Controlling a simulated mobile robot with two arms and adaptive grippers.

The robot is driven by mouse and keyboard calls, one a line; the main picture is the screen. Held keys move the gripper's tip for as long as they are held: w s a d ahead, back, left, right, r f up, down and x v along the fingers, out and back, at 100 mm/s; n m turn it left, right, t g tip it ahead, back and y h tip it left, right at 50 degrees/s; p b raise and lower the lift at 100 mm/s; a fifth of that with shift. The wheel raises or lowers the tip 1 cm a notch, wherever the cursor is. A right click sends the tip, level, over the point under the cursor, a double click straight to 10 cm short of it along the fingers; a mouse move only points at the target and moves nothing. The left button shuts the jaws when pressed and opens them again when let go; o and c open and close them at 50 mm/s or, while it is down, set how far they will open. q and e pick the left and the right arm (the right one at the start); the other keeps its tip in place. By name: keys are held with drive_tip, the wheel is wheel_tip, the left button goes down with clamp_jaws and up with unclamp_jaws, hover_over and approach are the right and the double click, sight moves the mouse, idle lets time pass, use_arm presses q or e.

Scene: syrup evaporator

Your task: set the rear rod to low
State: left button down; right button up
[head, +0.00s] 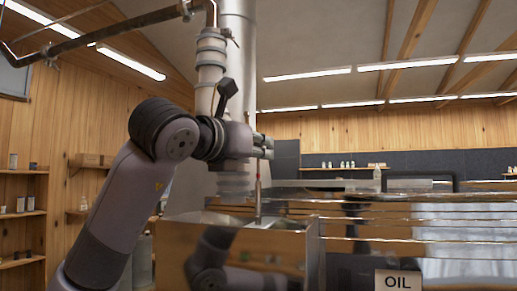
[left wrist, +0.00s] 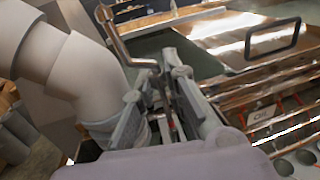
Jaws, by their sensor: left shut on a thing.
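A thin upright rod (head: 258,190) with a reddish upper part rises from the steel box at the middle of the head view. My left gripper (head: 266,147) is level, at the top of this rod, with its jaws shut on it. In the left wrist view the two fingers of my left gripper (left wrist: 162,98) close around a thin rod (left wrist: 172,132); the fingers hide much of it. No setting mark for low is readable. My right gripper is not in view.
A steel box (head: 230,250) and long shiny pans (head: 370,222) fill the front right, with an OIL sign (head: 398,281) below. A wide vertical pipe (head: 239,50) stands close behind my arm. A bent metal handle (left wrist: 113,38) is near the fingers.

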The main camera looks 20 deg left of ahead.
use_arm(q)
drive_tip(key=shift+w+f, duration=0.1)
drive_tip(key=shift+f, duration=0.3)
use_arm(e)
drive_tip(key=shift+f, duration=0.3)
use_arm(q)
drive_tip(key=c, duration=1.8)
unclamp_jaws()
drive_tip(key=shift+r, duration=0.15)
drive_tip(key=shift+s, duration=0.2)
drive_tip(key=v, duration=1.1)
drive_tip(key=shift+s+a, duration=0.2)
drive_tip(key=shift+s, duration=0.2)
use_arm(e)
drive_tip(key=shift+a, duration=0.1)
